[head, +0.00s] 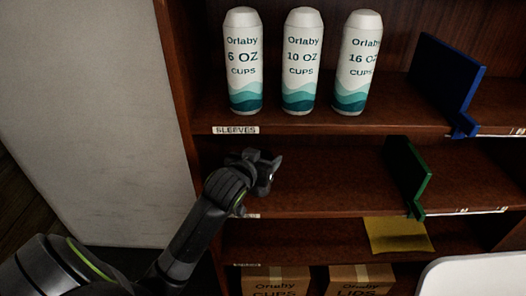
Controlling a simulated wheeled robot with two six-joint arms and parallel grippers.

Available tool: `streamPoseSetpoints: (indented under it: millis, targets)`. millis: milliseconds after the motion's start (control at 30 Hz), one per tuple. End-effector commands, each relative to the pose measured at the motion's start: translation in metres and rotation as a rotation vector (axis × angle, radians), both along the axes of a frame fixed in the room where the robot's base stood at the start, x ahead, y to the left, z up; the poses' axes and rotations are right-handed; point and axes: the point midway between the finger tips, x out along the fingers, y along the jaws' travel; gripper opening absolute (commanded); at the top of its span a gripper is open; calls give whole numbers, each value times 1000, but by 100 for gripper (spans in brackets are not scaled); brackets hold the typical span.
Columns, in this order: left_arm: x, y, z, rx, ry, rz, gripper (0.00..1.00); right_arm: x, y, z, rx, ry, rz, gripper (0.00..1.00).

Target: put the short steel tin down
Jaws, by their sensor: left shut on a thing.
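My left arm comes in from the lower left, and its left gripper (266,170) is at the left part of the middle shelf (330,190). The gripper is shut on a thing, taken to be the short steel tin. The tin itself cannot be made out, as the dark gripper and wrist hide it. Whether it touches the shelf board cannot be told. My right gripper is not in view.
Several cup sleeves, including the 10 OZ one (301,62), stand on the upper shelf. A blue divider (446,78) and a green divider (407,172) stand on the right. A yellow sheet (398,236) and cartons (276,281) are below. The middle shelf is bare right of my gripper.

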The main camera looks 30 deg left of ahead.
Motion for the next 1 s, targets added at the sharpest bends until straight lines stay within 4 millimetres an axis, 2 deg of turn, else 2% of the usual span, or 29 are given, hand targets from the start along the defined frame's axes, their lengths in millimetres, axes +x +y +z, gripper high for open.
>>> streamPoseSetpoints:
  millis: [100,433,533,733,900,1000]
  targets:
    - [26,16,2,3,0,2,35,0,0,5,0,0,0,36]
    - [86,53,2,-1,0,3,35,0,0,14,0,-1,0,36]
    - [84,52,-19,-5,3,2,35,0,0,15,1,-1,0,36]
    - [85,52,-36,-3,0,0,35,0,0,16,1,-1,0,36]
    - [84,51,-63,-3,4,1,35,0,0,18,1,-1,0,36]
    - [87,53,-67,-1,0,0,35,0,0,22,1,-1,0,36]
